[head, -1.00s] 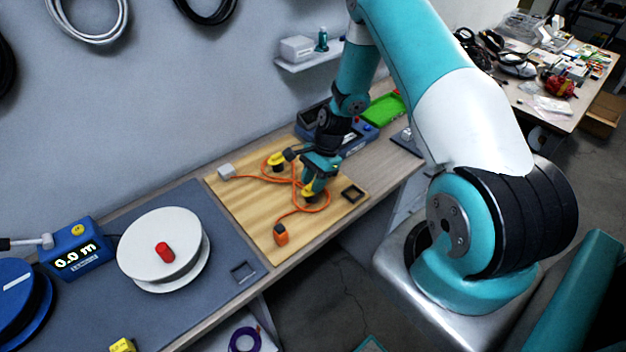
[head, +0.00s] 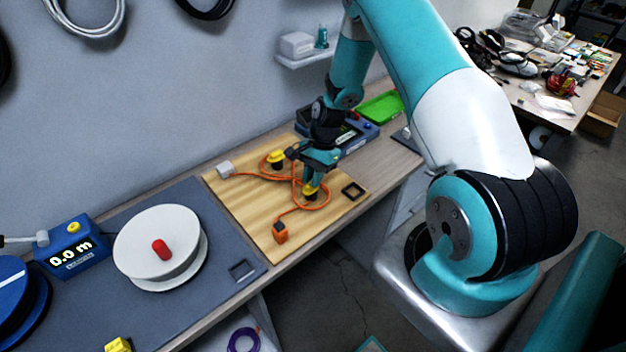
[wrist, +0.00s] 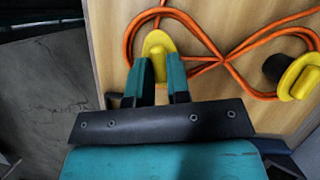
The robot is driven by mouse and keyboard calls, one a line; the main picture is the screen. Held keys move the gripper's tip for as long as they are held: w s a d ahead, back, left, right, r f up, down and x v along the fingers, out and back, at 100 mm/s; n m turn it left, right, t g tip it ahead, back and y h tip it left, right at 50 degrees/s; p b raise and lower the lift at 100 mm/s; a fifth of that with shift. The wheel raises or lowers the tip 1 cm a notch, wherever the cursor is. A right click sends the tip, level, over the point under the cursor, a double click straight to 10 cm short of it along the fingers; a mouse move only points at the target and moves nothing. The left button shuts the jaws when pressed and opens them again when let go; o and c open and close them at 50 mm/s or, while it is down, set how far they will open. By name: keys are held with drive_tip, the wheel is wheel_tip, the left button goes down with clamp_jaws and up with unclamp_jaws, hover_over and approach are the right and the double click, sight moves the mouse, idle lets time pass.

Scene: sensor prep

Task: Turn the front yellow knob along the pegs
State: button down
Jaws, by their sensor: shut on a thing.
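The front yellow knob (head: 309,189) stands on a dark peg on the wooden board (head: 240,205), near its front right. My gripper (head: 312,180) is above it, pointing down, with its fingers around the knob. In the wrist view the knob (wrist: 157,44) shows between the two teal fingertips (wrist: 157,70), its long side running up and down the picture. The fingers hide its lower part. The back yellow knob (head: 276,157) stands further back left; in the wrist view it (wrist: 299,77) lies slantwise at the right. An orange cable (head: 297,187) loops around both pegs.
An orange connector (head: 280,233) lies at the board's front, a white plug (head: 225,170) at its left and a dark square frame (head: 353,190) at its right. A blue device (head: 352,138) and green tray (head: 381,107) stand behind. A white reel (head: 157,240) stands left.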

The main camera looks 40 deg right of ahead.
drive_tip(key=n, duration=0.1)
drive_tip(key=n+g+b, duration=0.1)
drive_tip(key=n, duration=0.1)
drive_tip(key=shift+a+f+n+g+b, duration=0.15)
drive_tip(key=shift+f+n+g+b, duration=0.15)
drive_tip(key=shift+n+b, duration=0.1)
drive_tip(key=n+g+h+b, duration=0.1)
drive_tip(key=n, duration=0.2)
drive_tip(key=shift+a+n+b, duration=0.1)
drive_tip(key=shift+n+b, duration=0.2)
drive_tip(key=n+h+b, duration=0.1)
drive_tip(key=n, duration=0.2)
drive_tip(key=shift+w+n+g+h, duration=0.1)
drive_tip(key=shift+n+g+h, duration=0.2)
drive_tip(key=shift+h, duration=0.1)
drive_tip(key=shift+a+r+n+h+b, duration=0.15)
drive_tip(key=shift+n+h+b, duration=0.45)
drive_tip(key=shift+n, duration=1.3)
drive_tip(key=c, duration=1.1)
unclamp_jaws()
